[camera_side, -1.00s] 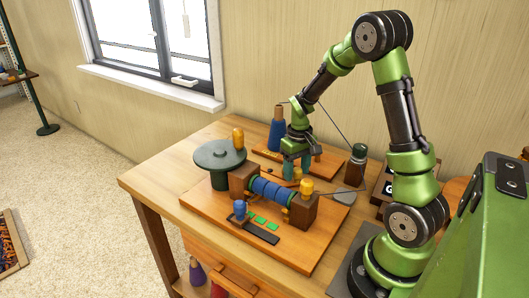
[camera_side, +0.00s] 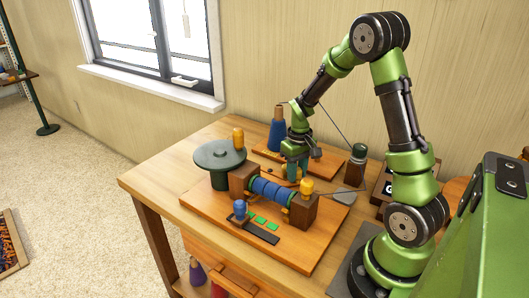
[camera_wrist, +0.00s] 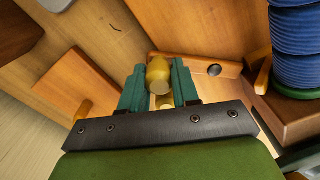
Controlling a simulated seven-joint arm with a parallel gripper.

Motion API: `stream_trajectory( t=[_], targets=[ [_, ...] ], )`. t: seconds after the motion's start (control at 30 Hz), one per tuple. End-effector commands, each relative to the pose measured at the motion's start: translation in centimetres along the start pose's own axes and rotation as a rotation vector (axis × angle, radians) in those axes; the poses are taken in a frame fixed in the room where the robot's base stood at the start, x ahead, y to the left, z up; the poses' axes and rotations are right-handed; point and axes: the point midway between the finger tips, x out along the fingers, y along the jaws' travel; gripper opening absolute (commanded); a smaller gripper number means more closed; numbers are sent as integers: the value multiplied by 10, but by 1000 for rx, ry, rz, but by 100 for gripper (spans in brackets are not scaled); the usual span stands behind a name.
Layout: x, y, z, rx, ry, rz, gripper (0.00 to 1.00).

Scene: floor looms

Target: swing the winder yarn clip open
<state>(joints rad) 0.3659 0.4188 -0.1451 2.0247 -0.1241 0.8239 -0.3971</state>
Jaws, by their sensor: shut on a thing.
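My gripper (camera_wrist: 160,88) has two green fingers shut on a rounded yellow knob (camera_wrist: 158,74), which looks like the handle of the winder yarn clip. The knob sits between the fingertips in the wrist view, with a second yellow part just below it, partly hidden by the gripper. In the side view my gripper (camera_side: 295,170) is low behind the winder's blue roller (camera_side: 270,189) and its fingers mostly hide the knob. I cannot make out the clip's hinge or how far it is swung.
The roller lies between wooden end blocks (camera_side: 303,211), one with a yellow knob (camera_side: 307,186) on top. A dark green disc (camera_side: 220,154) stands at the left. A blue cone (camera_side: 277,133) stands behind my gripper. A dark green-topped post (camera_side: 356,165) stands to the right.

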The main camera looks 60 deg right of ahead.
Motion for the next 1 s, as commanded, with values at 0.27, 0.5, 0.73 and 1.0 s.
stream_trajectory(
  t=[0.27,0.5,0.73,1.0],
  targets=[
    [-1,-1,1,58,10,1,0],
    [-2,-6,11,217,12,0,0],
    [-2,-14,23,424,13,-1,0],
    [-2,-25,33,649,14,-3,0]
  ],
)
